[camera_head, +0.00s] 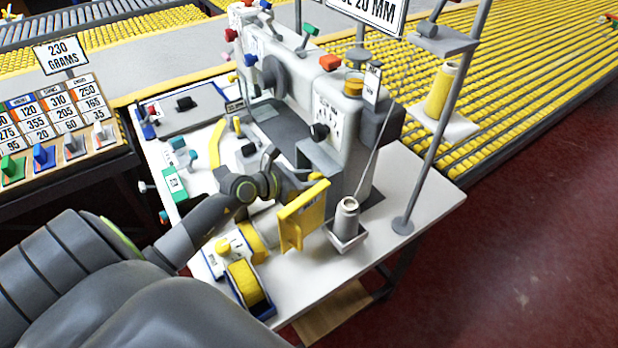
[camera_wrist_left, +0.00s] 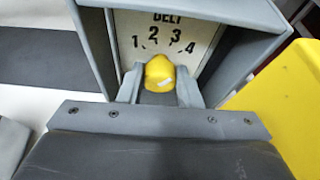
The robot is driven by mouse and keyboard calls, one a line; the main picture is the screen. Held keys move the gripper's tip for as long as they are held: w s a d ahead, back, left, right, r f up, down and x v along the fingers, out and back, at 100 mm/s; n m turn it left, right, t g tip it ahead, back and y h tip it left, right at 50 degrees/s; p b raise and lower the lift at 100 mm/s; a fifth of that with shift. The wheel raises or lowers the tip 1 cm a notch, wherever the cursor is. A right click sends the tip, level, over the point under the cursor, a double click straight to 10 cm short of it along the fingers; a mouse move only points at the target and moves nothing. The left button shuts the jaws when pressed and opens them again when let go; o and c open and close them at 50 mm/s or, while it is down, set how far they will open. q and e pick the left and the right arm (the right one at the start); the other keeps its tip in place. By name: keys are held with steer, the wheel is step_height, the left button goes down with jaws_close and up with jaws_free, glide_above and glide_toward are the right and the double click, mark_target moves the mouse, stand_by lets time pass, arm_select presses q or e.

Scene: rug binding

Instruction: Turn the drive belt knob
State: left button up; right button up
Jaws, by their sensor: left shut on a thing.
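The yellow drive belt knob (camera_wrist_left: 159,70) sits in front of a white dial plate (camera_wrist_left: 130,22) in the left wrist view. The plate reads "BELT" with the numbers 1 to 4 in an arc above the knob. My left gripper (camera_wrist_left: 160,88) is shut on the knob, one finger on each side. A small pale mark shows on the knob's face. In the head view my left gripper (camera_head: 296,180) reaches to the lower front of the grey sewing machine (camera_head: 345,125), behind the yellow plate. The dial numbers are hidden there. My right gripper is not in view.
A yellow upright plate (camera_head: 303,212) stands close beside my left gripper. A grey thread cone (camera_head: 346,218) stands right of it, and a yellow roll (camera_head: 246,282) lies in front. A thread stand pole (camera_head: 437,120) rises at the right table edge.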

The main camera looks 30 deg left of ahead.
arm_select(q)
steer(key=shift+d+r+m+y+p, duration=0.15)
steer(key=shift+m+y+p, duration=0.25)
steer(key=shift+m, duration=0.2)
steer(key=shift+m+y, duration=0.4)
steer(key=shift+m, duration=0.2)
steer(key=o, duration=1)
steer(key=shift+s, duration=0.1)
steer(key=p+v, duration=0.1)
steer(key=v, duration=1)
steer(key=f+p+v, duration=0.1)
steer(key=v, duration=0.5)
steer(key=shift+s+p, duration=0.35)
